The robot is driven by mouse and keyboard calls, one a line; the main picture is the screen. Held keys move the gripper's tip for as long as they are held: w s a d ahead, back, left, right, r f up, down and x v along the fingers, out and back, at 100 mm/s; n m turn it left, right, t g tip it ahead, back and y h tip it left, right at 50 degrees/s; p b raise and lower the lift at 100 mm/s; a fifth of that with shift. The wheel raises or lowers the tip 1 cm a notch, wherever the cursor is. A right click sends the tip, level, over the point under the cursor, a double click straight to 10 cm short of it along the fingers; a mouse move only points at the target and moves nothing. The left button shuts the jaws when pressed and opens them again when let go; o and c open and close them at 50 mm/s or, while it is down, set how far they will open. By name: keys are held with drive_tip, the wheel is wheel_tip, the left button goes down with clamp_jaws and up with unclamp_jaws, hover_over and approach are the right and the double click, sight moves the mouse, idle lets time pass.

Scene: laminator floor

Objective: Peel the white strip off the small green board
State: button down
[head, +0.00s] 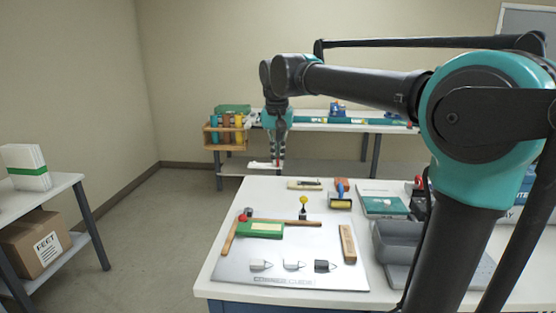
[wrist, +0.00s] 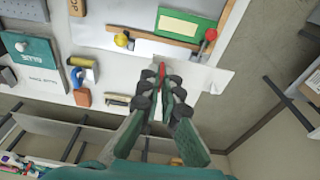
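The small green board (head: 260,230) lies on a grey plate (head: 235,273) on the white table, beside wooden rails. My gripper (head: 278,161) is raised beyond the table's far edge, away from the board. In the wrist view its fingertips (wrist: 163,78) are close together with a red tab (wrist: 162,69) between them. The white strip (wrist: 205,76) extends from the tab, off the board; in the head view it hangs out left of the fingertips (head: 260,165).
A red knob (head: 243,217) and a yellow-topped pin (head: 303,200) stand by the rails. A bench (head: 375,128) stands behind; floor is clear left of the table.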

drive_tip(key=shift+r, duration=1.15)
